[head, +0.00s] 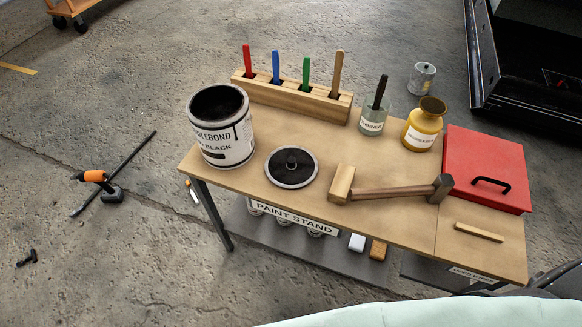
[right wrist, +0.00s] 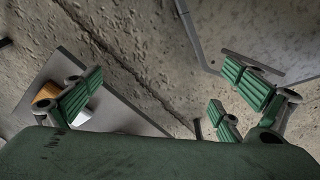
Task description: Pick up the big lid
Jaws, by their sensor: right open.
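The big lid (head: 291,167) is a round black disc with a grey rim and a black knob in its centre. It lies flat, knob up, on the wooden table top (head: 235,178) in the head view. The large open paint can (head: 222,128), with a white label and dark inside, stands just left of it. My right gripper (right wrist: 160,88) shows only in the right wrist view, its green-padded fingers spread wide with nothing between them. The lid does not show in that view. My left gripper is in neither view.
A wooden hammer (head: 390,190) lies right of the lid. Behind are a wooden rack (head: 290,97) with coloured-handled tools, a glass jar (head: 373,122) and a yellow pot (head: 424,124). A red panel (head: 487,165) with a black handle covers the right end. A lower shelf (head: 240,220) holds small items.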

